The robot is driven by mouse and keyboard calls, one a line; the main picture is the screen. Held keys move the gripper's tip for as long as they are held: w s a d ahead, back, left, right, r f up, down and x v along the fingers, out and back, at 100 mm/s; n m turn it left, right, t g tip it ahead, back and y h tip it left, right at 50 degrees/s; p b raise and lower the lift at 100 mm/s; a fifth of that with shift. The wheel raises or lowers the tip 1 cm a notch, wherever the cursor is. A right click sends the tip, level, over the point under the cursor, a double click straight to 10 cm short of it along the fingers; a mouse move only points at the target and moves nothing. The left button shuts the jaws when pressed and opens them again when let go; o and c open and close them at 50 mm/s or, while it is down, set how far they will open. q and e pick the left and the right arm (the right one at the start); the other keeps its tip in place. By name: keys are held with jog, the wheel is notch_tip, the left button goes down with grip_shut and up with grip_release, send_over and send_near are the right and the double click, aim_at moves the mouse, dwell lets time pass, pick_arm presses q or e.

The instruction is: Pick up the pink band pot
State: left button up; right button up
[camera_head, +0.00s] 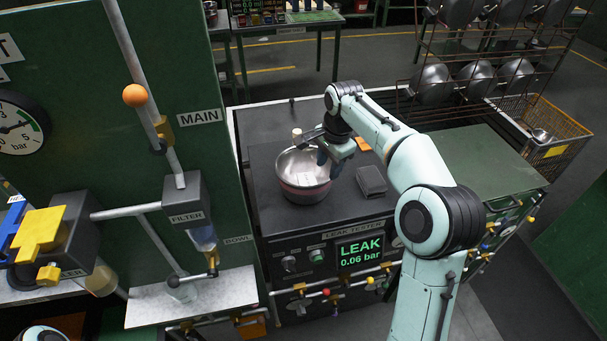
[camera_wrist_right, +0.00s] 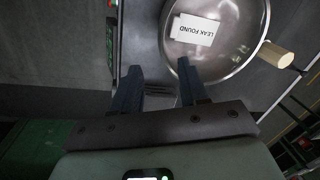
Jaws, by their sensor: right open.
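The steel pot (camera_head: 303,163) stands upright on the dark top of the leak tester (camera_head: 262,205), with a dull pink band (camera_head: 303,192) around its lower wall. A white card (camera_wrist_right: 195,30) reading "LEAK FOUND" lies inside it. Its light wooden handle (camera_head: 297,134) points to the back; it also shows in the wrist view (camera_wrist_right: 277,54). My right gripper (camera_head: 329,157) is open and empty at the pot's right rim. In the wrist view its fingers (camera_wrist_right: 158,80) straddle the rim line, one overlapping the pot and one outside. Contact cannot be told. My left gripper is out of view.
A dark grey block (camera_head: 371,181) lies right of the pot, and an orange piece (camera_head: 363,144) lies behind it. The tester's display (camera_head: 360,249) reads "LEAK 0.06 bar". A rack with hanging pots (camera_head: 475,75) and a wire basket (camera_head: 548,138) stand at the back right. A green panel with pipes fills the left.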

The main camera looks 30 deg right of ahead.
aim_at(321, 182)
jog(key=f, duration=0.2)
jog(key=w+f, duration=0.1)
jog(key=f, duration=0.1)
jog(key=shift+a+f, duration=0.1)
jog(key=shift+f, duration=0.15)
jog(key=shift+w+a+f, duration=0.1)
jog(key=shift+w+f, duration=0.1)
jog(key=shift+f, duration=0.65)
jog(key=shift+w+a+f, duration=0.1)
jog(key=shift+w+f, duration=0.05)
jog(key=shift+f, duration=0.7)
jog(key=shift+w+a+f, duration=0.1)
jog(key=shift+w+f, duration=0.1)
jog(key=shift+f, duration=0.65)
grip_shut()
jog(key=shift+r, duration=0.15)
